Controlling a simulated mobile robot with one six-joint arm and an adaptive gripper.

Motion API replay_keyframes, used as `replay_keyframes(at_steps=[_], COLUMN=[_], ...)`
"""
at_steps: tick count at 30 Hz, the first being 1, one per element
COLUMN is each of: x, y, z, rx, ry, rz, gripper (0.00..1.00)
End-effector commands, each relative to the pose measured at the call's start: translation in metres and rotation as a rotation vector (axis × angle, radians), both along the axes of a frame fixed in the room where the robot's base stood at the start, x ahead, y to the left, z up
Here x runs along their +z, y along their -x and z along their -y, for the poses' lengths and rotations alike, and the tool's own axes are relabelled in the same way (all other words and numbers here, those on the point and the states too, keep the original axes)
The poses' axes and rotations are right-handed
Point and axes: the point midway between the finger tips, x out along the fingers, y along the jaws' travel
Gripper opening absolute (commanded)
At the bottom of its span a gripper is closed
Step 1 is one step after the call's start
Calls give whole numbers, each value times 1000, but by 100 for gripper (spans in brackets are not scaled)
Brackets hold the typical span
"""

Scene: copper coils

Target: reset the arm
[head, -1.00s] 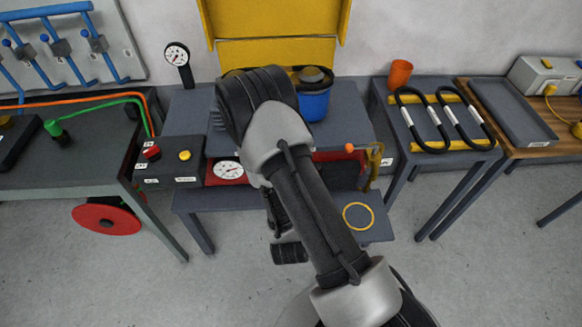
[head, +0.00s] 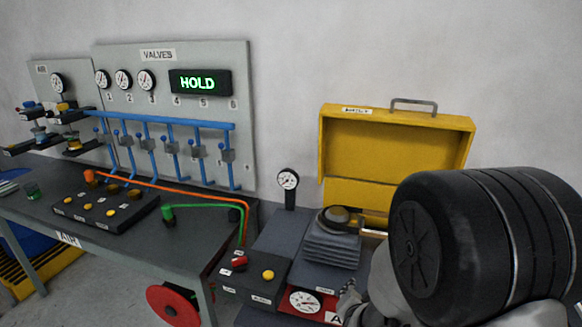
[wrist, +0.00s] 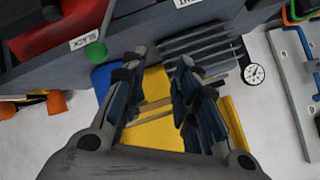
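My arm shows in the head view as a large black ribbed joint (head: 490,240) with grey links below it, filling the lower right. It covers part of the bench and the yellow case. In the wrist view my gripper (wrist: 163,72) has its two dark fingers spread apart. I see nothing held between them. Behind the fingers lie a yellow surface and a grey ribbed block. I cannot make out the gripper clearly in the head view.
An open yellow case (head: 395,150) stands at the back. A ribbed block (head: 331,248), a gauge on a post (head: 288,181) and a control box (head: 254,276) sit left of my arm. The valve panel (head: 175,60) reads HOLD. A green ball (wrist: 96,52) is near the left finger.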

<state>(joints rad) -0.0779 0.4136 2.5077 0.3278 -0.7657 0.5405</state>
Motion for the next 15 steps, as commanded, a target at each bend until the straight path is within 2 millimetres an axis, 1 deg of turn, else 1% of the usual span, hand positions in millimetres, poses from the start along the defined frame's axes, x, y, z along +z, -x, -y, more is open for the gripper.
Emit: replay_keyframes(at_steps=[1,5,6,8,9,11,12,14,15], x=[21,56,67,83,93,106,115,127,134], y=[3,27,38,55,68,91,107,132,150], z=[-6,-22,-26,-30,-33,-35,-36,-35,-34], rx=[40,166,207,267,307,366,404,459,494], ry=[1,28,41,64,84,114,138,175,200], rz=[-21,-118,-148,-193,-223,-268,-298,-344,-375], gripper=[28,28,28,28,28,28,28,28,28])
